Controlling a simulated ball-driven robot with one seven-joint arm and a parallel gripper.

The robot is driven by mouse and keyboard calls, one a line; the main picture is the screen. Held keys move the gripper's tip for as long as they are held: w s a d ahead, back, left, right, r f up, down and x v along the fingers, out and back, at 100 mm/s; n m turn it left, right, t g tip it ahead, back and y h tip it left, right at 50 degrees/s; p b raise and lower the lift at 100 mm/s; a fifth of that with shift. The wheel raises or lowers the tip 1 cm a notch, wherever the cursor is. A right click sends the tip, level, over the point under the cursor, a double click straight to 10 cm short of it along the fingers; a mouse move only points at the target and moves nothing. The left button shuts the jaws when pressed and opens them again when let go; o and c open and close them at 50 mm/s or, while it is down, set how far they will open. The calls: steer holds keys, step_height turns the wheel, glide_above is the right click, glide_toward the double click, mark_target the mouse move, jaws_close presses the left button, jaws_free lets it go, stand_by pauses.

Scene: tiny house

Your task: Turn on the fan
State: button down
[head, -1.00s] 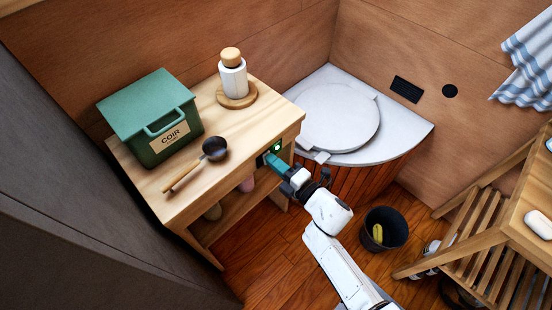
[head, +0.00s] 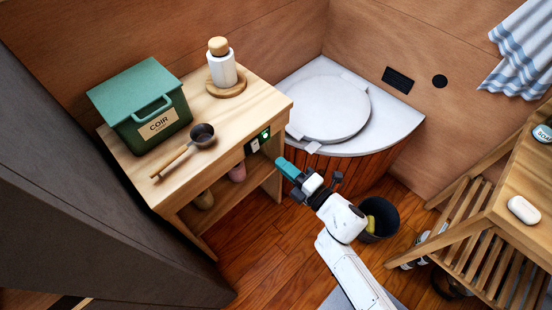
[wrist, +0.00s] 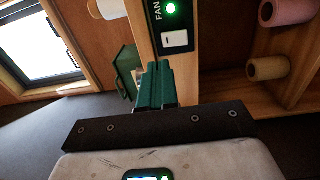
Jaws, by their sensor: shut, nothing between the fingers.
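The fan switch panel (head: 257,140) is on the front edge of the wooden cabinet, with a lit green light. In the wrist view the panel (wrist: 174,30) reads "FAN", with a glowing green light (wrist: 172,9) above a white rocker switch (wrist: 174,39). My gripper (head: 284,166) has teal fingers and is shut and empty. It is to the right of and below the panel, apart from it. In the wrist view the shut fingers (wrist: 156,84) are below the switch in the picture.
The wooden cabinet (head: 262,98) bears a green coir bin (head: 145,105), a ladle (head: 190,148) and a white bottle (head: 222,68). A white-lidded toilet (head: 325,108) stands behind. A dark bucket (head: 380,220) and a slatted wooden stand (head: 470,235) are at the right.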

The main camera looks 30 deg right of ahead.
steer(key=shift+r+v, duration=0.25)
steer(key=shift+v, duration=1.1)
steer(key=shift+r+v, duration=0.2)
steer(key=shift+v, duration=1.15)
steer(key=s+d+f+m+g+h, duration=0.2)
steer(key=s+d+m+g+h, duration=0.2)
steer(key=d+m+g+h, duration=0.7)
steer(key=s+a+m+g+y, duration=0.2)
steer(key=s+m, duration=0.3)
steer(key=s, duration=0.3)
steer(key=s+a+f+m+g+y, duration=0.1)
steer(key=s+a+m+g+y, duration=0.2)
steer(key=s+m, duration=0.3)
steer(key=s, duration=0.2)
steer(key=shift+s+a, duration=0.25)
steer(key=shift+s, duration=0.05)
